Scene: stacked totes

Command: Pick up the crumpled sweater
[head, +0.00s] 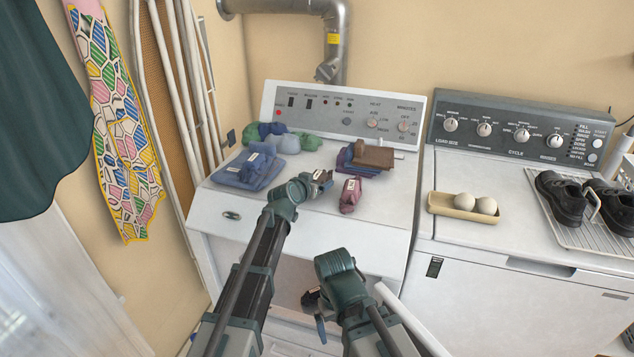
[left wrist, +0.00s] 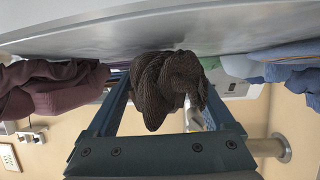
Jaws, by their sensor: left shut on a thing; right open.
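A dark brown knitted, crumpled garment (left wrist: 168,88), which looks like the sweater, sits between the two fingers of my left gripper (head: 318,180) in the left wrist view. The gripper is shut on it. In the head view only a small part of the garment (head: 322,175) shows, over the white dryer top (head: 306,205). I cannot tell whether it still touches the top. My right gripper (head: 318,312) is open and empty, low in front of the dryer.
Blue folded clothes (head: 248,172) and green ones (head: 256,132) lie left of my left gripper. A maroon garment (head: 350,195) and a brown-and-blue pile (head: 372,157) lie to its right. A tray with two balls (head: 464,215) and black shoes (head: 562,198) stand on the washer.

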